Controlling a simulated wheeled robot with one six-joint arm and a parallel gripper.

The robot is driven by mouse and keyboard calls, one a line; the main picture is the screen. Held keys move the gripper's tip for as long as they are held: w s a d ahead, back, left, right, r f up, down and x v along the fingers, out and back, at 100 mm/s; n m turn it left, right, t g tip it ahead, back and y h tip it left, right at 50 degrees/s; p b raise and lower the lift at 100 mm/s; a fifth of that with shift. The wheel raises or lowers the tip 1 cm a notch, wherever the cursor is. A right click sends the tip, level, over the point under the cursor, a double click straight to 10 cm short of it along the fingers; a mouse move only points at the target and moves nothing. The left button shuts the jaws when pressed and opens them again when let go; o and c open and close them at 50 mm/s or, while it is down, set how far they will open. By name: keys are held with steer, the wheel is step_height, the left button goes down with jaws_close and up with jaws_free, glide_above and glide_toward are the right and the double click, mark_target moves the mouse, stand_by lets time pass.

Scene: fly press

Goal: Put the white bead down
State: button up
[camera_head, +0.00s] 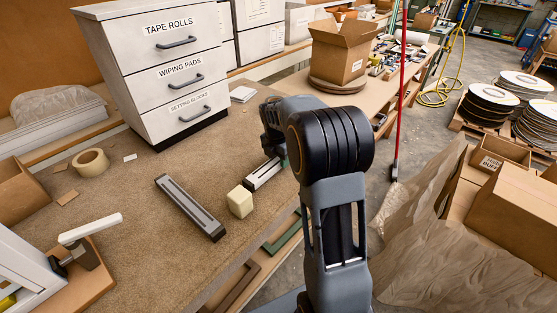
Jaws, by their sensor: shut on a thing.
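My arm rises from the bottom and bends at the large dark elbow. My wrist (272,122) shows left of the elbow, pointing down at the bench. A short white bar with a dark groove, which looks like the white bead (262,174), lies low at the bench edge below my wrist. Its far end meets the hidden jaws. Whether it touches the bench cannot be told.
A cream block (240,201) stands just in front of the white bar. A dark grooved bar (190,207) lies left of it.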

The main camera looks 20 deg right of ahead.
steer(key=shift+f, duration=0.3)
steer(key=shift+f, duration=0.2)
steer(key=o, duration=1)
